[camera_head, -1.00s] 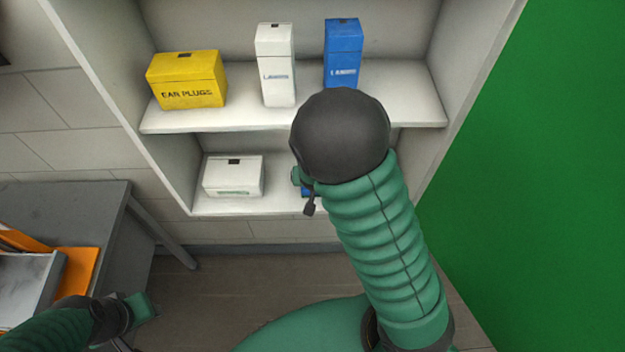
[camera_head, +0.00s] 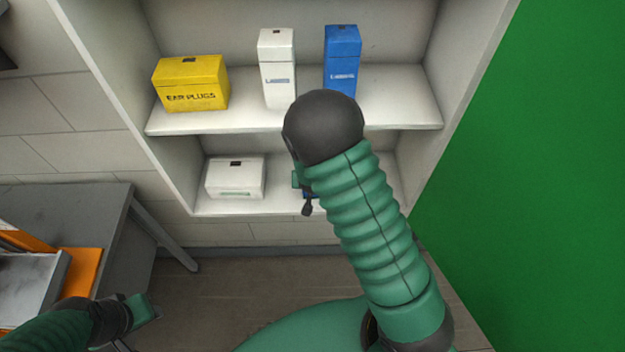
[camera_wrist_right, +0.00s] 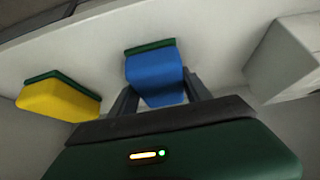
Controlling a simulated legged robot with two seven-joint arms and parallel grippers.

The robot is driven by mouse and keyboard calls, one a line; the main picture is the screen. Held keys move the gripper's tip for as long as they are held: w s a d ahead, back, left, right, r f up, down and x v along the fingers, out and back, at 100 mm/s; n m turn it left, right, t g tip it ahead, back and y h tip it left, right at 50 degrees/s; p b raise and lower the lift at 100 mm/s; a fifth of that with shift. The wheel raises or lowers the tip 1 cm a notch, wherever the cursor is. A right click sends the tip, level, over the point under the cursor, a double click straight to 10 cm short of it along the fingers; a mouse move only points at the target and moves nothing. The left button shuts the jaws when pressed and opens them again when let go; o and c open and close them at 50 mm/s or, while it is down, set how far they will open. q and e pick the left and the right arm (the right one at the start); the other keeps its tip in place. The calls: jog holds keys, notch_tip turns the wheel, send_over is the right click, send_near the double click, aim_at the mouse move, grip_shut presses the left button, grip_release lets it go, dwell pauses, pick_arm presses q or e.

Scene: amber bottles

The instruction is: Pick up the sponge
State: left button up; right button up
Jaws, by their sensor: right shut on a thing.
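A blue sponge (camera_wrist_right: 156,76) with a dark green scouring layer is between the two fingers of my right gripper (camera_wrist_right: 162,90) in the right wrist view. The fingers are shut on its sides. A yellow sponge (camera_wrist_right: 58,98) with a green layer lies to the left, apart from the gripper. In the head view my right arm covers most of the lower shelf, and only a small bit of blue shows beside the gripper. My left gripper (camera_head: 146,310) is at the lower left, away from the shelf; its jaw opening is unclear.
The upper shelf (camera_head: 215,122) holds a yellow ear plugs box (camera_head: 192,84), a tall white box (camera_head: 277,70) and a blue box (camera_head: 342,58). A white box (camera_head: 235,178) stands on the lower shelf. A grey table (camera_head: 95,205) is at left, a green wall (camera_head: 530,180) at right.

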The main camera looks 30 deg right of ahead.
jog(key=shift+w+a, duration=0.1)
jog(key=shift+a, duration=0.05)
jog(key=shift+c, duration=1)
jog(key=shift+a, duration=0.15)
jog(key=shift+w+r, duration=0.1)
jog(key=shift+r, duration=0.45)
notch_tip(320, 180, up, 2)
jog(key=shift+r+b, duration=0.2)
jog(key=shift+b, duration=0.3)
jog(key=s, duration=0.2)
jog(key=s+b, duration=0.1)
jog(key=s, duration=0.2)
jog(key=s+b, duration=0.1)
jog(key=s, duration=0.1)
jog(key=shift+s+d+r, duration=0.2)
jog(key=shift+s+r, duration=0.05)
jog(key=shift+s, duration=0.05)
jog(key=p, duration=0.1)
jog(key=s+r+p, duration=0.1)
jog(key=p, duration=0.1)
jog(key=shift+s+d+r, duration=0.2)
jog(key=shift+s+d, duration=0.05)
jog(key=shift+s, duration=0.05)
jog(key=s+p, duration=0.7)
jog(key=p, duration=0.6)
jog(key=shift+f, duration=0.25)
